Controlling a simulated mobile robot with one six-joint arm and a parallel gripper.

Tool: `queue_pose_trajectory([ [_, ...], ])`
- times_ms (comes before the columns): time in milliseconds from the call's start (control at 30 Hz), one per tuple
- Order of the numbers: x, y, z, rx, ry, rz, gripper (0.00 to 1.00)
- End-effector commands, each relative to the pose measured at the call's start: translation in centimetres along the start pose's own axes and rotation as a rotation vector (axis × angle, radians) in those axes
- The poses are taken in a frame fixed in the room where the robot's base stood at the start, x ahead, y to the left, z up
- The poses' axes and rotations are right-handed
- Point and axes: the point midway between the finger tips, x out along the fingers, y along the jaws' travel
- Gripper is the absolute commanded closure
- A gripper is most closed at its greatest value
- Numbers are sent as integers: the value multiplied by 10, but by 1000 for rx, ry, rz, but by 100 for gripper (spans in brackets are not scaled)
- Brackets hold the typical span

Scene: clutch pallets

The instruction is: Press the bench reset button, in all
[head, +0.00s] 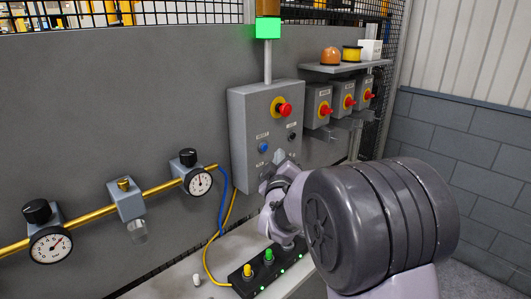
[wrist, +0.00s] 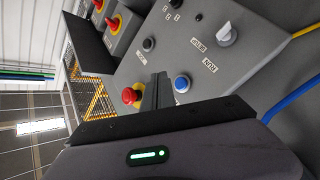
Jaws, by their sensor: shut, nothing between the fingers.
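A grey control box (head: 240,125) is mounted on the grey panel. It carries a blue push button (head: 263,148), a black button (head: 292,137) and a red mushroom button (head: 284,110) on a yellow ring. The wrist view shows the blue button (wrist: 182,82), black button (wrist: 148,44), red button (wrist: 128,96) and a pale rotary knob (wrist: 227,34). Small labels sit by the controls; I cannot read them surely. My gripper (wrist: 161,82) is shut and empty, its dark fingers appearing between the red and blue buttons. In the head view it is near the box's lower part; contact cannot be told.
Three smaller boxes with red knobs (head: 325,109) hang to the right under a shelf (head: 345,67). Gauges (head: 198,182) on a yellow pipe are left. A blue hose (head: 222,200) runs below the box. A black strip (head: 250,285) with yellow and green buttons lies on the ledge.

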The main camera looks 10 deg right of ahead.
Motion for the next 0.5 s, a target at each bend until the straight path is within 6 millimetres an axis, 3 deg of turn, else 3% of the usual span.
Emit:
queue_pose_trajectory([
  [233, -15, 10, 12, 2, 0, 0, 100],
  [500, -17, 13, 12, 2, 0, 0, 100],
])
